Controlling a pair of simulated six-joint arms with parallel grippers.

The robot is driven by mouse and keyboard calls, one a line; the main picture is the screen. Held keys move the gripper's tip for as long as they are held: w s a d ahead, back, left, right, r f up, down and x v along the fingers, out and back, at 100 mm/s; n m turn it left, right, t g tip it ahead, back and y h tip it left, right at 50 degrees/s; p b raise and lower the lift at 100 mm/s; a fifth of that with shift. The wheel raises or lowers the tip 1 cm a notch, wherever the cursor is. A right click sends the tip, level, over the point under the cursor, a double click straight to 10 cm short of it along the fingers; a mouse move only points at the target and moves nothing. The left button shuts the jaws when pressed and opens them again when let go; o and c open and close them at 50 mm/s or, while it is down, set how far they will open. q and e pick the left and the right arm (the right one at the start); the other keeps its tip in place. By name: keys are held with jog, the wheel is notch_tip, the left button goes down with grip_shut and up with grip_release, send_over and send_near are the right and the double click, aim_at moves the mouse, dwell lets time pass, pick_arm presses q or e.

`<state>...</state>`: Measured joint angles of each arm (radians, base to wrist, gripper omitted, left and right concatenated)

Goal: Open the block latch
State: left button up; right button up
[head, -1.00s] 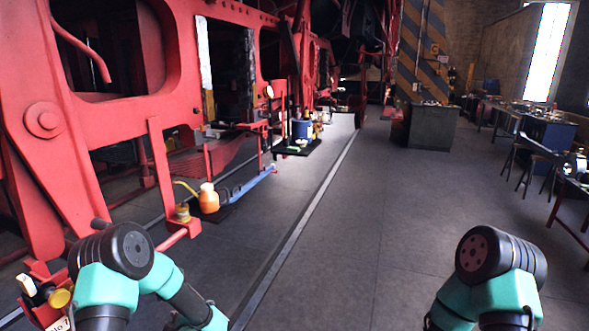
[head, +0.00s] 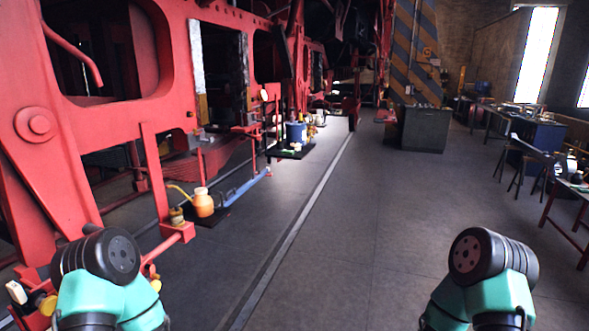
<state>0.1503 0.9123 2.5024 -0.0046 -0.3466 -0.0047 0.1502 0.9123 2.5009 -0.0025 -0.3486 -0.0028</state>
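No block latch can be made out in the head view. My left arm shows at the lower left and my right arm at the lower right, each as a dark joint with teal links. Neither gripper is in view, so whether they are open or shut is hidden. A large red locomotive frame (head: 100,128) fills the left side, close to my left arm.
An orange oil can (head: 203,203) stands on the floor by the frame. A blue container (head: 296,132) sits farther along. A dark cabinet (head: 424,128) stands by a striped pillar (head: 414,50). Workbenches (head: 536,135) line the right. The middle floor (head: 345,225) is clear.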

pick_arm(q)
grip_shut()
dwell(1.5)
